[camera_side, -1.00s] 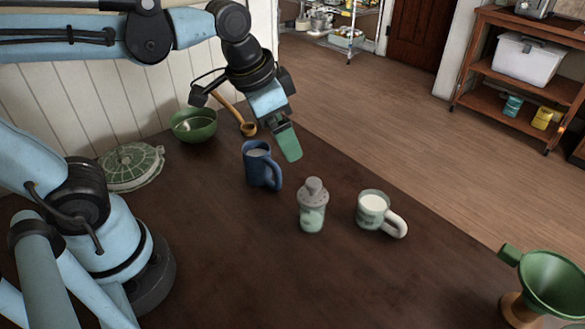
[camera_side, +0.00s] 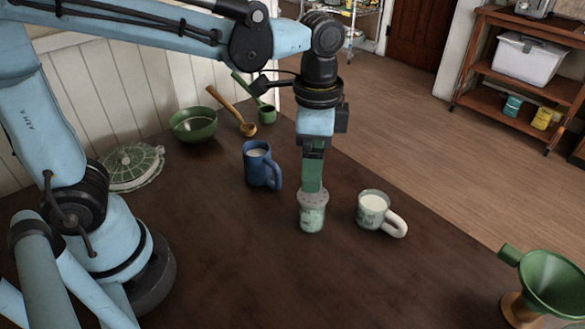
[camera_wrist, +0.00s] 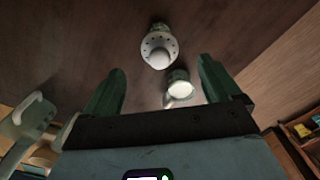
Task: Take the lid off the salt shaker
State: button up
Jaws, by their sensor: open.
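The salt shaker (camera_side: 312,219) stands upright on the dark table, with a pale green body and a grey lid (camera_side: 306,197). The lid has small holes and a knob, which shows in the wrist view; the side view hides the knob behind a green finger. My gripper (camera_side: 313,186) points down right at the lid in the side view. In the wrist view my gripper (camera_wrist: 160,70) is open, its green fingers spread wide, with the shaker lid (camera_wrist: 158,48) showing beyond the gap. Whether a finger touches the lid cannot be told.
A pale green mug (camera_side: 367,218) with a white handle stands close right of the shaker. A blue mug (camera_side: 250,172) stands to its back left. A green bowl (camera_side: 194,132), a wooden ladle (camera_side: 230,108) and a patterned lid (camera_side: 133,178) lie further back. A green funnel (camera_side: 550,285) is at the right.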

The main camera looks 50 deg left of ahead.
jog(key=shift+w+d+f, duration=0.1)
jog(key=shift+d+f, duration=0.05)
jog(key=shift+f, duration=2.9)
jog(key=shift+c, duration=0.2)
jog(key=c, duration=1.1)
